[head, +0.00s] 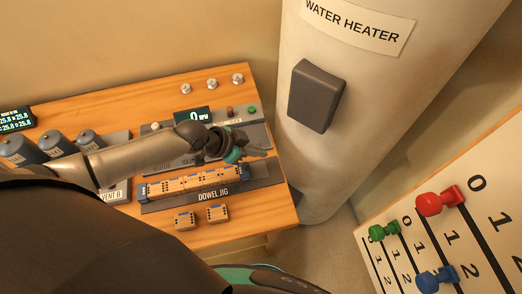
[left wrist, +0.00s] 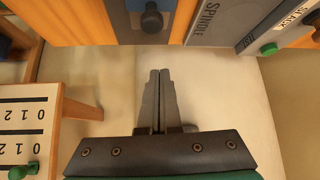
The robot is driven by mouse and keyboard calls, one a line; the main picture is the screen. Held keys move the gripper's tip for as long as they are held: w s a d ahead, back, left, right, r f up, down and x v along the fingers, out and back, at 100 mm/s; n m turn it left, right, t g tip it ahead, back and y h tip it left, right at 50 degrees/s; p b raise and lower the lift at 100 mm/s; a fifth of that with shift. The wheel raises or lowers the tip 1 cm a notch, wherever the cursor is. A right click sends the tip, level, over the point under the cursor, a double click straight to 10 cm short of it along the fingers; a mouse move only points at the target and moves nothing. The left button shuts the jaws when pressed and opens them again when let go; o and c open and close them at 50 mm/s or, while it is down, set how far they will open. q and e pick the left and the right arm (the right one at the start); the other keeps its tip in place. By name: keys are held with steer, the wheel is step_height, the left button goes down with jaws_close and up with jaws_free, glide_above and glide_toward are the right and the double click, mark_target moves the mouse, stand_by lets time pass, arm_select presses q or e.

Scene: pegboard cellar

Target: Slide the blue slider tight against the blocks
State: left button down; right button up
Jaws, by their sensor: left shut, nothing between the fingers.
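The dowel jig (head: 211,195) lies on the wooden bench in the head view. A row of light wooden blocks (head: 190,184) sits in it, with blue parts at both ends. The blue piece at the right end, apparently the blue slider (head: 246,173), is small; I cannot tell whether it touches the blocks. My left gripper (head: 262,153) is above and behind the jig's right end, apart from it. In the left wrist view its two fingers (left wrist: 160,73) are shut together, empty, below a dark knob (left wrist: 151,20) at the bench edge. My right gripper is not in view.
Two loose blocks (head: 217,213) lie in front of the jig. A panel marked SPINDLE (left wrist: 212,22) stands beside it. Grey cylinders (head: 57,143) are at the left. The water heater (head: 330,130) stands close to the bench's right. A numbered board (head: 462,235) with coloured knobs is at lower right.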

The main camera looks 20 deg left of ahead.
mark_target(242, 166)
arm_select(q)
steer(key=v, duration=0.5)
steer(key=shift+s+a, duration=0.3)
steer(key=shift+s, duration=0.2)
steer(key=shift+s+a+r, duration=0.1)
steer(key=shift+a+r, duration=0.05)
steer(key=shift+r, duration=0.1)
steer(key=shift+v, duration=0.9)
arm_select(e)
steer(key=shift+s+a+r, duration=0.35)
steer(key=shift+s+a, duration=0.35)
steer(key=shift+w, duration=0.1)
